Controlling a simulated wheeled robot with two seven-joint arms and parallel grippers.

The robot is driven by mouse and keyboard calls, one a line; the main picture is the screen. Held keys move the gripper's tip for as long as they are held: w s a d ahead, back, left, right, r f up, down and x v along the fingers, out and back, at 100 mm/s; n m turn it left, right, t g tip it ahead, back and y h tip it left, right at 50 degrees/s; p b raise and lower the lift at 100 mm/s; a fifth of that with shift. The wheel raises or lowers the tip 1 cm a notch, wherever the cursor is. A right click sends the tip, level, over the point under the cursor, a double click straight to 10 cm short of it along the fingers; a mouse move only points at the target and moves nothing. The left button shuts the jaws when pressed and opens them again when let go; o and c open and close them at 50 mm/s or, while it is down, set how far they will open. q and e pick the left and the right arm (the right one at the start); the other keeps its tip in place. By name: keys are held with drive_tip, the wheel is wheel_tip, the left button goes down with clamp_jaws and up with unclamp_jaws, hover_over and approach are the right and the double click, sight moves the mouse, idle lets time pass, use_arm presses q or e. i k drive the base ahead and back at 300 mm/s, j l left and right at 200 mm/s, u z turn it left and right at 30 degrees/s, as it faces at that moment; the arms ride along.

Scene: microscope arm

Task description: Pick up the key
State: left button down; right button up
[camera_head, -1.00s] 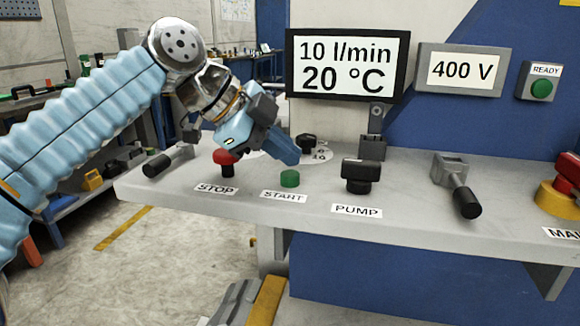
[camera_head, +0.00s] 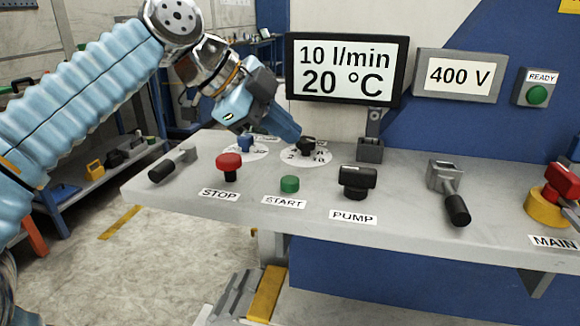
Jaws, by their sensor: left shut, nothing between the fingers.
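I cannot make out a key in the camera_head view. My left gripper (camera_head: 296,136) reaches in from the left over the back of the grey panel (camera_head: 400,205). Its blue fingers are shut and empty. The fingertips point down and right, close to a black knob (camera_head: 307,147) on a white round dial; I cannot tell whether they touch it. A small blue knob (camera_head: 245,143) on another dial stands under the gripper. My right gripper is not in view.
The panel bears a grey lever (camera_head: 175,163), a red STOP button (camera_head: 229,162), a green START button (camera_head: 290,184), a black PUMP knob (camera_head: 358,180), another lever (camera_head: 456,205) and a red and yellow MAIN switch (camera_head: 552,198). A display (camera_head: 346,70) stands behind.

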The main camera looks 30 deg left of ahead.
sight(375, 118)
drive_tip(key=k, duration=0.95)
